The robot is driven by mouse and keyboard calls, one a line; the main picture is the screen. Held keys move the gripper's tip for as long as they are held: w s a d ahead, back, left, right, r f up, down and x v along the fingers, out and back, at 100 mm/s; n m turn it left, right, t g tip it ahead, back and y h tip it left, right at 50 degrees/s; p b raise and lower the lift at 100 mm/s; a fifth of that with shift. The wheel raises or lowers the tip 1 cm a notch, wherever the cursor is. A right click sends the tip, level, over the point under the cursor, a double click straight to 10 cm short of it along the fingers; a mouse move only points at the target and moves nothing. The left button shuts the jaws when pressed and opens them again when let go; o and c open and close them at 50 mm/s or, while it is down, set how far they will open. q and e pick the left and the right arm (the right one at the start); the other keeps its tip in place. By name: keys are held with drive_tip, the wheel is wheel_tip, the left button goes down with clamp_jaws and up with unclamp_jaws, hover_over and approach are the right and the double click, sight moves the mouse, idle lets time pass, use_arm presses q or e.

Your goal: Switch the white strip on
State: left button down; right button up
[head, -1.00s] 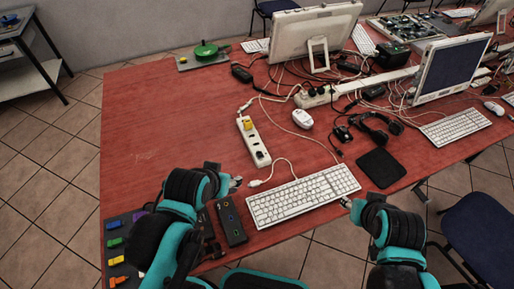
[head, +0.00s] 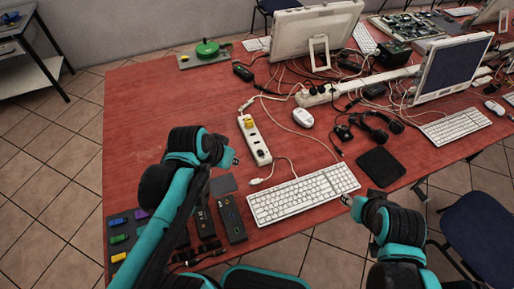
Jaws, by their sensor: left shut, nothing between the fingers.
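The white strip (head: 254,140) lies on the red table left of centre, with a yellow plug (head: 248,122) in it near its far end and a dark spot near its near end. I cannot tell the state of its switch. My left gripper (head: 235,163) is shut and empty, just left of the strip's near end and apart from it. My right gripper (head: 346,199) is at the right end of the white keyboard (head: 303,194), far from the strip. Its fingers are too small to read.
A second white strip (head: 316,95) with black plugs lies among tangled cables. A white mouse (head: 302,117), a headset (head: 382,127) and a black mat (head: 380,167) lie to the right. A dark panel (head: 231,219) lies near the front edge.

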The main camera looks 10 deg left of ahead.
use_arm(q)
drive_tip(key=w+a+f+m+g+h+p, duration=0.1)
drive_tip(key=w+a+f+m+h, duration=0.1)
drive_tip(key=w, duration=0.5)
drive_tip(key=w+a+f+m+h+p, duration=0.2)
drive_tip(key=w+f+m+h, duration=0.2)
drive_tip(key=w+m, duration=0.2)
drive_tip(key=shift+w+g+h, duration=0.4)
drive_tip(key=shift+w, duration=0.75)
drive_tip(key=shift+d+f, duration=0.15)
drive_tip(key=shift+f, duration=0.05)
drive_tip(key=b, duration=0.4)
hover_over(261, 153)
drive_tip(key=a, duration=0.2)
wheel_tip(261, 153, down, 8)
drive_tip(key=shift+d+r, duration=0.15)
drive_tip(key=shift+r, duration=0.05)
drive_tip(key=shift+s+f+b, duration=0.25)
drive_tip(key=shift+f+b, duration=0.15)
drive_tip(key=shift+f, duration=0.7)
drive_tip(key=shift+s+f, duration=0.1)
drive_tip(key=shift+f, duration=0.4)
